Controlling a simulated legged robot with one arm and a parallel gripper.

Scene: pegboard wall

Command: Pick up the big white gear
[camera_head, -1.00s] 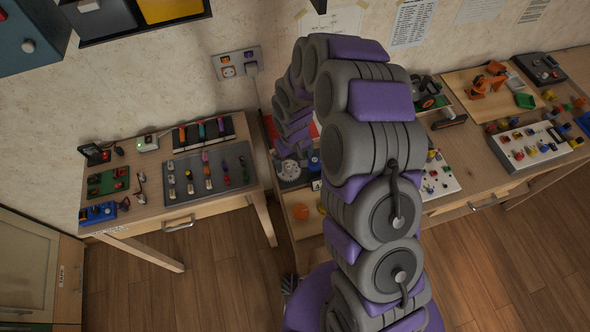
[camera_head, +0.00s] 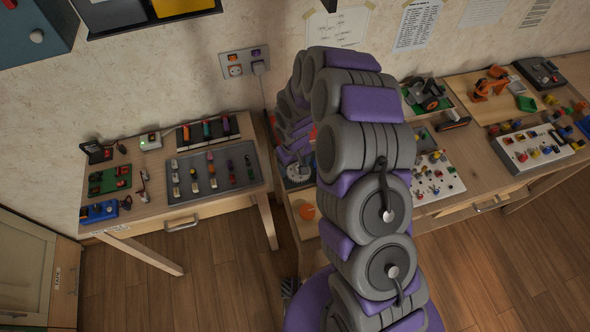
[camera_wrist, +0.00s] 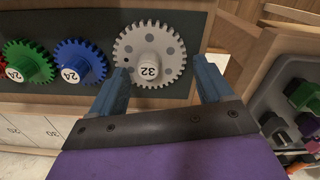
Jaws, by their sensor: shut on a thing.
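The big white gear (camera_wrist: 150,52), pale grey-white with "32" on its hub, fills the upper middle of the wrist view. It lies against a dark panel (camera_wrist: 202,30). My gripper (camera_wrist: 161,66) has its two blue fingers at the gear's near side, one at its lower left and one at its right, and is shut on it. I cannot see any clear gap under the gear. My fingers are hidden there.
A blue gear (camera_wrist: 80,62) marked 24 sits close left of the white gear, with a green gear (camera_wrist: 27,62) beyond it. A grey tray (camera_wrist: 290,110) with coloured parts is at right. In the head view, crowded tables stand on both sides.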

